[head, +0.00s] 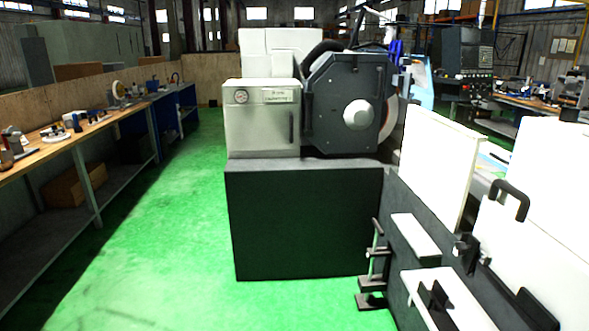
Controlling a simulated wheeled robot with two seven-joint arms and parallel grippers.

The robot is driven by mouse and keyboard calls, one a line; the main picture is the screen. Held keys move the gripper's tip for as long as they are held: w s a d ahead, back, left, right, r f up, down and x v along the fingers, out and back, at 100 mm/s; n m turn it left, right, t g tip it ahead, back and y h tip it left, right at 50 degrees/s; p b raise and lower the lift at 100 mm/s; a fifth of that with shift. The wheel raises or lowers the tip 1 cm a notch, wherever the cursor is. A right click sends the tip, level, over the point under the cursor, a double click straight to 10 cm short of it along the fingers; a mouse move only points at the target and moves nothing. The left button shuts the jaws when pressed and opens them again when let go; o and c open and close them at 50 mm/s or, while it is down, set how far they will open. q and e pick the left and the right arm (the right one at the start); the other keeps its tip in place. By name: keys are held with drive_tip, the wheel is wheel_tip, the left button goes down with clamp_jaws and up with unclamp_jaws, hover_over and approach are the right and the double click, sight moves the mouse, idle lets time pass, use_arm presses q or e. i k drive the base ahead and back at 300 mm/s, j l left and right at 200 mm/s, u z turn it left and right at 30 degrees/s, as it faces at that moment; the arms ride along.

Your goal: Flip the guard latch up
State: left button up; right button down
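The cylindrical grinder stands ahead and to the right, with a dark wheel guard (335,85) around a pale round hub (360,115). A small dark fitting (466,252) sits on the front between the white panels; it looks like a latch, but I cannot tell for sure or read its position. A white panel with a black handle (511,196) stands to the right of this fitting. Neither of my grippers shows in the head view.
A wooden workbench (60,145) with tools runs along the left. The green floor (165,230) between bench and machine is clear. A black upright fitting (375,262) and white ledges (415,236) stick out from the machine's front. A control box (466,55) stands behind.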

sight(355, 70)
drive_tip(key=i+l+u, duration=0.1)
drive_tip(key=i, duration=0.45)
drive_tip(key=i+l+u, duration=0.1)
drive_tip(key=i, duration=0.45)
drive_tip(key=i+l+u, duration=0.1)
drive_tip(key=i+l, duration=0.25)
drive_tip(key=i, duration=0.15)
drive_tip(key=i+l+u, duration=0.1)
drive_tip(key=i+l, duration=0.15)
drive_tip(key=i, duration=0.25)
drive_tip(key=i+l, duration=0.3)
drive_tip(key=l+u, duration=0.05)
